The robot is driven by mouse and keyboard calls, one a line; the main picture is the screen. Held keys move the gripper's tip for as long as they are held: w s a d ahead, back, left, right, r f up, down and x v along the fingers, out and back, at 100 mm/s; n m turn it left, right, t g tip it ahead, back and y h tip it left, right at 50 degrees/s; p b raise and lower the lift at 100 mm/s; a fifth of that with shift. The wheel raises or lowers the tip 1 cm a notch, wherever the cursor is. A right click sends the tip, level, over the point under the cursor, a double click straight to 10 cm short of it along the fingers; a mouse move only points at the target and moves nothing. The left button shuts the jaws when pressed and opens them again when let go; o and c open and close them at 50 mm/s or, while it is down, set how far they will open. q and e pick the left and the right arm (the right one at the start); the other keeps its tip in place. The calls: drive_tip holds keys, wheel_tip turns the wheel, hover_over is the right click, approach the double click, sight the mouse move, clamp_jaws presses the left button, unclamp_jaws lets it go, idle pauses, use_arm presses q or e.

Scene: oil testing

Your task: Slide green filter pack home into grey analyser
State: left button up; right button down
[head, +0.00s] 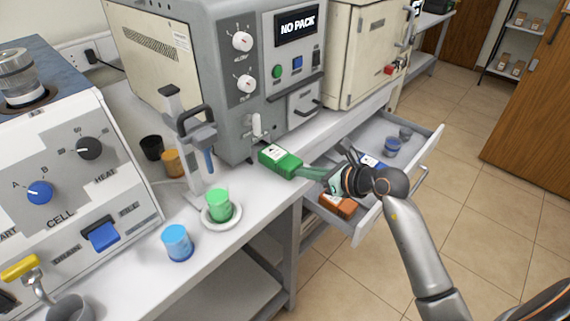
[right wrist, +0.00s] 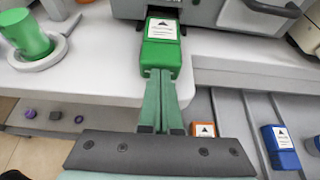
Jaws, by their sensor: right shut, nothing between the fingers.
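The green filter pack (head: 280,161) lies at the front edge of the bench, against the base of the grey analyser (head: 225,60). In the right wrist view the pack (right wrist: 161,52) has its far end at a dark slot under the analyser's front, and most of its body sticks out. The analyser's display (head: 296,23) reads "NO PACK". My right gripper (head: 302,172) is shut and empty, with its fingertips at the pack's near end; in the right wrist view the fingertips (right wrist: 160,74) look in contact with it. My left gripper is not in view.
An open drawer (head: 428,150) below the bench holds an orange pack (head: 338,205), a blue pack (right wrist: 280,147) and small cups. A green cup (head: 217,204) on a white dish and a blue cup (head: 177,242) stand left of the pack.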

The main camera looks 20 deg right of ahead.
sight(283, 157)
drive_tip(key=shift+w+a, duration=0.25)
drive_tip(key=shift+w, duration=0.35)
drive_tip(key=shift+w+a, duration=0.3)
drive_tip(key=shift+w, duration=0.35)
drive_tip(key=shift+w+a, duration=0.25)
drive_tip(key=shift+w, duration=0.35)
drive_tip(key=shift+w+a+f+b, duration=0.1)
drive_tip(key=shift+w+a, duration=0.15)
drive_tip(key=shift+w, duration=0.35)
drive_tip(key=shift+w+a+r+b, duration=0.1)
drive_tip(key=shift+w+a, duration=0.2)
drive_tip(key=shift+w, duration=0.35)
drive_tip(key=shift+w+a+f+b, duration=0.1)
drive_tip(key=shift+w+a, duration=0.15)
drive_tip(key=shift+w, duration=0.35)
drive_tip(key=shift+s+d+r+p, duration=0.15)
drive_tip(key=shift+s+r+p, duration=0.1)
drive_tip(key=shift+p, duration=0.15)
drive_tip(key=p+v, duration=0.4)
drive_tip(key=v, duration=0.2)
drive_tip(key=shift+s+d+r, duration=0.15)
drive_tip(key=shift+s, duration=0.2)
drive_tip(key=shift+s+d+r+p, duration=0.25)
drive_tip(key=shift+s+p, duration=0.05)
drive_tip(key=shift+s, duration=0.25)
